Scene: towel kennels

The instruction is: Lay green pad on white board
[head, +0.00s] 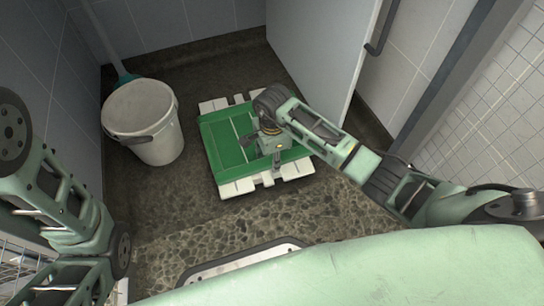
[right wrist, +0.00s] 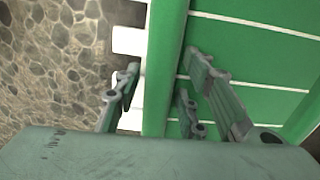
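The green pad (head: 226,150), marked with thin white lines, lies flat over the white slatted board (head: 238,187) on the floor. White slat ends stick out around the pad. My right gripper (head: 262,146) is low over the pad, and its arm hides part of it. In the right wrist view my right gripper (right wrist: 162,80) has its fingers apart, on either side of the pad's edge strip (right wrist: 168,40). A narrow gap seems to show beside the left finger. White slat ends (right wrist: 130,41) show past that edge. My left arm shows at the left, but its gripper is not visible.
A white bucket (head: 142,120) stands on the floor left of the board. A teal-ended pole (head: 122,75) leans behind it. A pale panel (head: 318,50) with a dark handle stands close behind the board at the right. Stone-patterned floor (head: 200,232) is clear in front.

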